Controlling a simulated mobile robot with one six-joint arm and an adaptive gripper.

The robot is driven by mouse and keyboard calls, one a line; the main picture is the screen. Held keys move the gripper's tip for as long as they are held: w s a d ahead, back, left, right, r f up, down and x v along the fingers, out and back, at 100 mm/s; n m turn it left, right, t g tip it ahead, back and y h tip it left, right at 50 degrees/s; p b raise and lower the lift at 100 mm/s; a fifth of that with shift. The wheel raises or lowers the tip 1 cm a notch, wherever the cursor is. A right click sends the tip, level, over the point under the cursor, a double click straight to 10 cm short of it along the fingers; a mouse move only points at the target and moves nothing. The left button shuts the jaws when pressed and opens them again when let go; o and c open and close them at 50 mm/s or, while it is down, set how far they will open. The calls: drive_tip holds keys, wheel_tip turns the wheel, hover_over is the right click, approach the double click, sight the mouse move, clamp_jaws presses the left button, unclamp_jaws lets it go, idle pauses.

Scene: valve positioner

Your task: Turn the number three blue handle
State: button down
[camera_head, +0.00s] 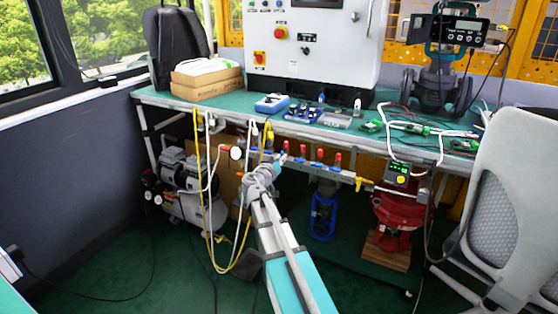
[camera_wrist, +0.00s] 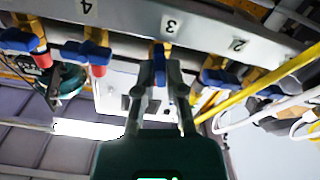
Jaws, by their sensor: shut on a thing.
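In the wrist view, a pale manifold rail (camera_wrist: 125,14) carries printed numbers and a row of brass valves with blue handles. The number three blue handle (camera_wrist: 160,60) sits below the "3", between my gripper's fingers (camera_wrist: 160,78). My gripper is shut on it, and the fingers hide part of the handle. The number four blue handle (camera_wrist: 90,50) is to the left and the number two blue handle (camera_wrist: 217,77) to the right, both clear of the fingers. In the head view, my gripper (camera_head: 268,166) is at the manifold (camera_head: 330,173) under the bench edge; the held handle is hard to make out.
A yellow hose (camera_wrist: 262,70) and white tubes (camera_wrist: 300,108) run close on the right in the wrist view. A compressor (camera_head: 185,180) stands on the left, a red device (camera_head: 397,208) and chair (camera_head: 510,200) on the right.

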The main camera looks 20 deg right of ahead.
drive_tip(key=shift+d+m, duration=0.2)
drive_tip(key=shift+m, duration=1.5)
drive_tip(key=c, duration=0.7)
unclamp_jaws()
drive_tip(key=shift+a, duration=0.15)
drive_tip(key=v, duration=1.2)
